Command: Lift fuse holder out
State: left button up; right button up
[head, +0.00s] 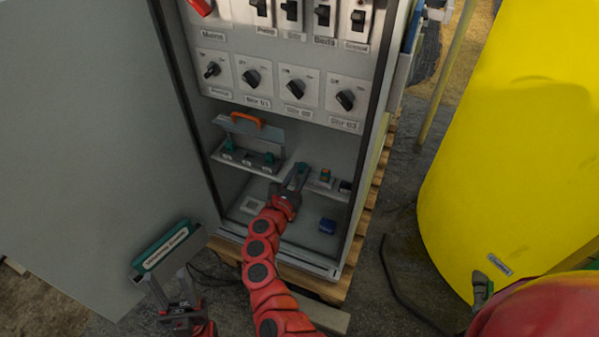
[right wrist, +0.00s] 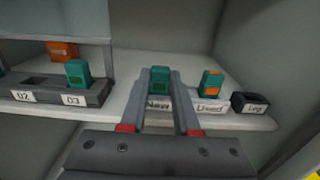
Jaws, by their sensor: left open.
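My right gripper (head: 297,177) reaches into the grey cabinet at the small shelf. In the right wrist view its two fingers (right wrist: 161,80) stand on either side of a green fuse holder (right wrist: 160,79) at the slot marked New. The gaps are too small to tell whether they touch it. A green and orange fuse holder (right wrist: 211,83) stands upright in the slot marked Used. Another green fuse holder (right wrist: 78,72) stands in position 03 of the dark fuse block (right wrist: 40,91); position 02 looks empty. My left gripper (head: 182,308) is open at the lower left, outside the cabinet.
A raised cover with an orange handle (head: 262,121) stands behind the fuse block. A dark Log holder (right wrist: 250,102) is right of Used. A labelled green-edged piece (head: 163,246) is by my left gripper. A yellow tank (head: 510,140) stands right.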

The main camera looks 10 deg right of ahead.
grip_shut()
jog(key=shift+r, duration=0.15)
jog(key=shift+r+p, duration=0.45)
jog(key=shift+r, duration=0.65)
jog(key=b+v, duration=0.2)
jog(key=v, duration=0.5)
